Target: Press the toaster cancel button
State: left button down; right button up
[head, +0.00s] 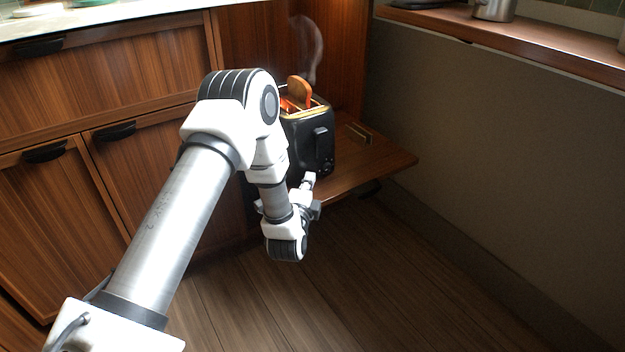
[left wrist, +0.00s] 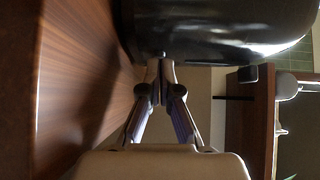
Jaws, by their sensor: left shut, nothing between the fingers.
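The black toaster (head: 311,143) stands on a low wooden board, with a slice of bread (head: 299,92) sticking up from its glowing slot. Its lever (head: 321,137) is on the end facing right, with small controls (head: 328,164) low on that end. I cannot tell which of these is the cancel button. My left gripper (head: 309,179) is shut and empty, low at the toaster's near side. In the left wrist view, the shut fingertips (left wrist: 160,65) are close to the dark toaster body (left wrist: 220,25); whether they touch cannot be told. My right gripper is not in view.
The wooden board (head: 390,160) has a metal handle (head: 359,133) beside the toaster. Smoke or steam (head: 311,45) rises above it. Wooden cabinets (head: 60,200) stand left and behind, and a wall (head: 480,130) with a shelf is at right. The floor (head: 400,270) in front is clear.

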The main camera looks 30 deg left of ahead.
pick_arm(q)
jog(key=shift+f, duration=0.1)
jog(key=v, duration=1.2)
dwell(0.5)
